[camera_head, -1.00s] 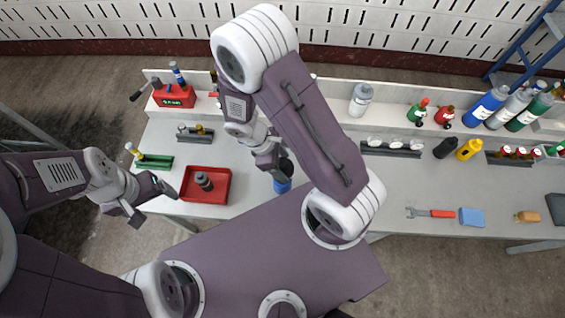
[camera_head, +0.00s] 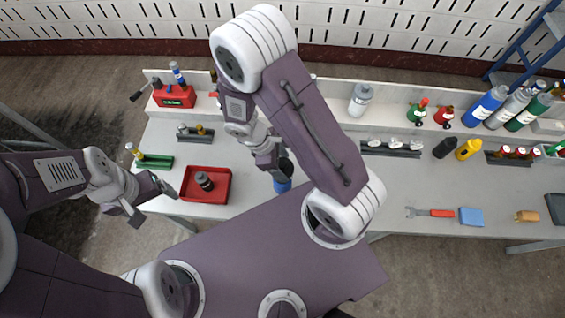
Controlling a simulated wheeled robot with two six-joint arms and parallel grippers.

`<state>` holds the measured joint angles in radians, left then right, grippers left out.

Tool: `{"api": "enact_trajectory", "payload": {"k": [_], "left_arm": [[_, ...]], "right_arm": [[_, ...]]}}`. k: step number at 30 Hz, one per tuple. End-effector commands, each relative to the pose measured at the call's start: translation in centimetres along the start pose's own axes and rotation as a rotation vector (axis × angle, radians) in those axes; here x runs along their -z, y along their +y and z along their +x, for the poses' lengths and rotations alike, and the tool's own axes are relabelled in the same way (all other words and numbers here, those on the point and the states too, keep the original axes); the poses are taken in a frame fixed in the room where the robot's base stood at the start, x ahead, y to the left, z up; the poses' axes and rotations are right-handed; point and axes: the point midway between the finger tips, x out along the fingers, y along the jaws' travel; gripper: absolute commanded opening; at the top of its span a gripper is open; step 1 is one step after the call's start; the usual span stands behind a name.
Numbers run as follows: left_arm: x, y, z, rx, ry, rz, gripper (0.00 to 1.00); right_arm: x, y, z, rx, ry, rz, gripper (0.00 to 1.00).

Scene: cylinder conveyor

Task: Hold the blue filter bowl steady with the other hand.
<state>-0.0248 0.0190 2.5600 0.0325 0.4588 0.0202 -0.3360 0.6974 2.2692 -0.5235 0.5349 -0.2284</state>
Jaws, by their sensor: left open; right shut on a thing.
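The blue filter bowl (camera_head: 282,184) shows below my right gripper (camera_head: 279,168), near the front edge of the table. It has a dark part at its top, partly hidden by the gripper. My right gripper is shut on this piece, though the contact itself is mostly hidden by my arm. My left gripper (camera_head: 150,202) is open and empty, to the left of the red tray, near the table's front left corner. It is well apart from the blue bowl.
A red tray (camera_head: 221,190) holding a dark cylinder (camera_head: 204,181) lies between my two grippers. A green rack (camera_head: 155,163) stands behind my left gripper.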

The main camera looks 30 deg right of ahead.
Motion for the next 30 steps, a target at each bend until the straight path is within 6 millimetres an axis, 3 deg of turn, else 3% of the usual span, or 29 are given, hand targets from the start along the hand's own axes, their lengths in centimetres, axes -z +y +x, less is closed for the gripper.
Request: {"api": "enact_trajectory", "payload": {"k": [30], "left_arm": [[-0.1, 0.0, 1.1, 0.0, 0.0, 0.0, 0.82]], "right_arm": [[0.5, 0.0, 1.3, 0.0, 0.0, 0.0, 0.24]]}}
